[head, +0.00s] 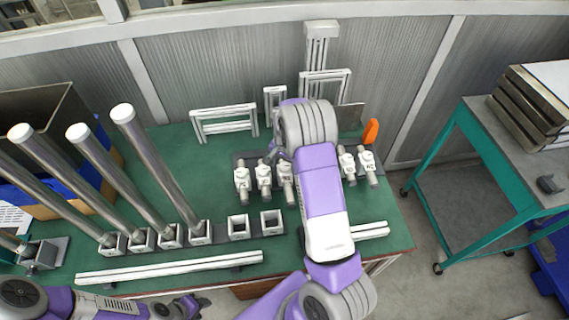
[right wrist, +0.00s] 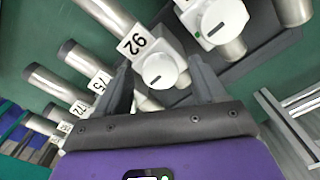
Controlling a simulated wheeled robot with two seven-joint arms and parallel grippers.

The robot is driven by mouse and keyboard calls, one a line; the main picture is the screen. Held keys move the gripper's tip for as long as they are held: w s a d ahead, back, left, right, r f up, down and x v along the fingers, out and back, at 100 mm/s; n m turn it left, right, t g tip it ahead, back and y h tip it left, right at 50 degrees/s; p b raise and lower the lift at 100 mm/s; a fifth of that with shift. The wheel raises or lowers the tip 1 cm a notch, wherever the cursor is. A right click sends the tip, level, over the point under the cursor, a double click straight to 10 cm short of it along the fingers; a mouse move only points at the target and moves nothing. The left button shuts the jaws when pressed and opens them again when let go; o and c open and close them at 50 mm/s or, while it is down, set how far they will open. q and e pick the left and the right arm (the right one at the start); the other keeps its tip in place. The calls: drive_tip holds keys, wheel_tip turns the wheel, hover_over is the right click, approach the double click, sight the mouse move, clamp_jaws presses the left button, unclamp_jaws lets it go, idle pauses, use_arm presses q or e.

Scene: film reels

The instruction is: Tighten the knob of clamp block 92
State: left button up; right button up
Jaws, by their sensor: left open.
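Clamp block 92 (right wrist: 140,42) shows in the right wrist view as a metal cylinder with a white body and number label. Its round white knob (right wrist: 160,70) has a dark slot mark and faces the camera. My right gripper (right wrist: 163,78) is open, with one dark finger on each side of the knob and a small gap visible. In the head view my right arm hides that gripper, and I cannot tell which clamp block is 92. My left gripper (head: 187,306) is open and empty at the table's front edge, lower left.
Clamp block 75 (right wrist: 90,80) and others stand left of 92; another with a green mark (right wrist: 215,20) is close on the right. On the green table (head: 160,150) are tall posts (head: 160,165), white rails (head: 170,267) and an orange object (head: 371,131).

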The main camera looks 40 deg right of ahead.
sight(285, 167)
wheel_tip(285, 167, up, 8)
drive_tip(key=shift+f+p, duration=0.2)
drive_tip(key=shift+p, duration=0.35)
idle(0.4)
